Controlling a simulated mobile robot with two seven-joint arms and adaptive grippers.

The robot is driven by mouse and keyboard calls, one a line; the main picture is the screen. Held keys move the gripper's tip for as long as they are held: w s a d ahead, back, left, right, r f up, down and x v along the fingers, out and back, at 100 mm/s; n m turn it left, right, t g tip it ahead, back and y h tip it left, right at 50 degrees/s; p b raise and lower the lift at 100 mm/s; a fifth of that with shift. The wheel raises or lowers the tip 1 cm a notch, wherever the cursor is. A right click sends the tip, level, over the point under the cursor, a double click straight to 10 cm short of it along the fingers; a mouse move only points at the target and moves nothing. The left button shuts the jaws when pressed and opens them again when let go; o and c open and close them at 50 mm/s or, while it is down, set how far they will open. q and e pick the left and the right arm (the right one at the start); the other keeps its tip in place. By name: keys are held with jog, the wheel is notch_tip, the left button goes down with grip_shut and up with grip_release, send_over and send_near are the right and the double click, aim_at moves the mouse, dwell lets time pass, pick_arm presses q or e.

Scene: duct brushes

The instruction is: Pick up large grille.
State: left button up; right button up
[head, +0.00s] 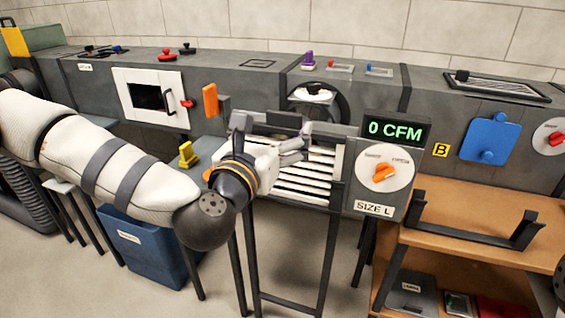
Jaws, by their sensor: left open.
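A large grille with white slats (305,180) rests on a dark stand in front of the grey duct, left of the dial panel. My left gripper (272,142) is over its upper left part, with fingers spread and nothing seen between them. The gripper and wrist hide part of the grille, and I cannot tell whether the fingers touch it. My right gripper is not in view.
The grey duct (450,135) runs along the back. A panel reading 0 CFM (393,131) stands close right of the grille. A wooden shelf (470,205) is at right. A blue bin (140,250) and a yellow clamp-like piece (187,155) are at left.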

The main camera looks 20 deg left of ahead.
pick_arm(q)
jog(key=w, duration=0.7)
jog(key=shift+w+a, duration=0.15)
jog(key=c, duration=1.6)
jog(key=shift+o, duration=0.2)
notch_tip(320, 180, up, 31)
jog(key=p, duration=0.3)
notch_tip(320, 180, up, 7)
send_over(283, 117)
jog(key=shift+w, duration=0.3)
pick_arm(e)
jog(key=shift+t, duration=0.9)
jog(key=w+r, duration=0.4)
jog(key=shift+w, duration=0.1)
